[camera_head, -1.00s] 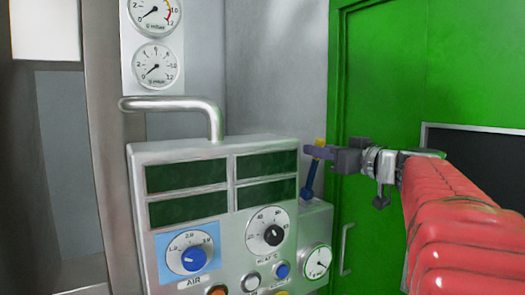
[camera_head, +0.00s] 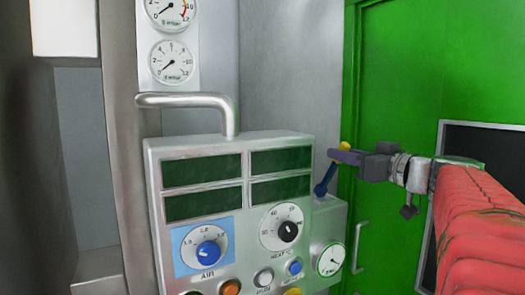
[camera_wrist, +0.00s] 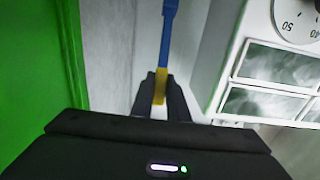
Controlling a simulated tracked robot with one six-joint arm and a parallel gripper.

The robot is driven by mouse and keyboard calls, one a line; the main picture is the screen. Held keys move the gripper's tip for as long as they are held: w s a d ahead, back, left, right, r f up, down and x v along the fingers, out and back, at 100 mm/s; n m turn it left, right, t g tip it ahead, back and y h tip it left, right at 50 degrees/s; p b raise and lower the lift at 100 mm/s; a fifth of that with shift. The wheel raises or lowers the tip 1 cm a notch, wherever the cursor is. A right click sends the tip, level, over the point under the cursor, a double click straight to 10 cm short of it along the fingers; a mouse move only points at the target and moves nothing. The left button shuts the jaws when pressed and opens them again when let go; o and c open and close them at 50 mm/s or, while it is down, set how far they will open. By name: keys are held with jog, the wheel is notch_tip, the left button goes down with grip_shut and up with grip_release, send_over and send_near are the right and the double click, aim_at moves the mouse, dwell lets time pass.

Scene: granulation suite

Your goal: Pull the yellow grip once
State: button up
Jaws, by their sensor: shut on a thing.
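The yellow grip (camera_head: 346,146) sits at the top of a blue lever (camera_head: 325,180) on the right side of the control panel. The lever leans up and to the right. My gripper (camera_head: 343,156) reaches in from the right and is shut on the grip. In the wrist view the yellow grip (camera_wrist: 160,87) is between my two dark fingertips (camera_wrist: 160,84), with the blue shaft (camera_wrist: 168,35) running away beyond it. The fingers partly cover the grip.
The grey panel (camera_head: 152,165) carries dark displays, a blue AIR knob (camera_head: 208,253), a black HEAT knob (camera_head: 288,232) and several buttons. A small gauge (camera_head: 330,259) is below the lever. A green door (camera_head: 395,80) stands behind my arm.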

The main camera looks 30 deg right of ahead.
jog(key=shift+s+f, duration=1)
jog(key=shift+s, duration=0.3)
jog(key=shift+c, duration=0.2)
jog(key=shift+o, duration=0.2)
jog(key=shift+c, duration=0.2)
jog(key=shift+s+d+f, duration=0.1)
jog(key=shift+s+f, duration=0.75)
jog(key=shift+f, duration=0.3)
jog(key=shift+o, duration=0.2)
